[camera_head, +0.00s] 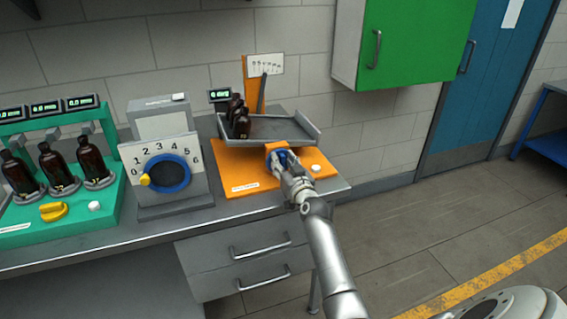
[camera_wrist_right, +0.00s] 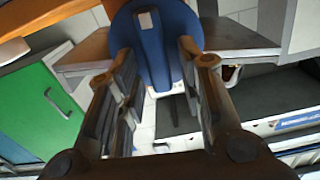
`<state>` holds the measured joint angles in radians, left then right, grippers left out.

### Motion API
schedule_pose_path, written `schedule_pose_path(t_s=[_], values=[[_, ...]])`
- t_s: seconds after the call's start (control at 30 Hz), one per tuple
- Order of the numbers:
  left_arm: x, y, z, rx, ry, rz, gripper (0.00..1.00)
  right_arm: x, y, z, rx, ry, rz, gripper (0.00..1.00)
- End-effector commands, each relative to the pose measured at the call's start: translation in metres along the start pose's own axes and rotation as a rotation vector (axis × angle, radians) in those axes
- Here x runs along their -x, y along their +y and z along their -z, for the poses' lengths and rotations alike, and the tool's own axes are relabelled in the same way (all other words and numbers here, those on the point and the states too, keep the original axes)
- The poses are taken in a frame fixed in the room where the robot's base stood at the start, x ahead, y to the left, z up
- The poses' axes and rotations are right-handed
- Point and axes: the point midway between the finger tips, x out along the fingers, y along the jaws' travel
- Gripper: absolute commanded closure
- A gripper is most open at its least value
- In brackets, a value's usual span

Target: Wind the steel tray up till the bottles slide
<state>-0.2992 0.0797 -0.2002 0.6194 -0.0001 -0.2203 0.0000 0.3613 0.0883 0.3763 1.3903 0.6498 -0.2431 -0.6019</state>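The grey steel tray (camera_head: 287,131) sits above an orange base (camera_head: 232,177) and looks about level. A small display (camera_head: 219,96) beside it seems to read 0 deg. Dark amber bottles (camera_head: 241,122) stand close together at the tray's left end. A blue knob (camera_wrist_right: 160,55) is on the front of the orange base's housing. My right gripper (camera_head: 281,160) is at this knob, with one finger on each side of it in the right wrist view (camera_wrist_right: 158,72). Whether the fingers press on it cannot be told. My left gripper is not in view.
An orange post with a scale card (camera_head: 265,65) stands behind the tray. Left of it are a grey dial unit (camera_head: 150,200) and a green stand (camera_head: 110,205) with several amber bottles. A green cabinet (camera_head: 415,40) hangs at the upper right. The floor right of the bench is open.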

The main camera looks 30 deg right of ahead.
Motion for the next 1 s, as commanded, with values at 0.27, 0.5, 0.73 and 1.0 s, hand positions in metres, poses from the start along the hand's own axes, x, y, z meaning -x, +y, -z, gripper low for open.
schedule_pose_path(t_s=[0.27,0.5,0.73,1.0], values=[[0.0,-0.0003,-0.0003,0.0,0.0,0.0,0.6,0.0002,-0.0001,-0.0002,0.0,0.0,0.0,1.0],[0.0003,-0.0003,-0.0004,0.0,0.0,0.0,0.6,0.0003,0.0003,-0.0002,-0.018,0.0,0.0,1.0],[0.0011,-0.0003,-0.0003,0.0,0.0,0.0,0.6,0.0002,0.0023,-0.0002,-0.116,0.0,0.0,1.0],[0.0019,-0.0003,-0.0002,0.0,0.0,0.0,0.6,0.0002,0.0058,-0.0011,-0.326,0.0,0.0,1.0]])
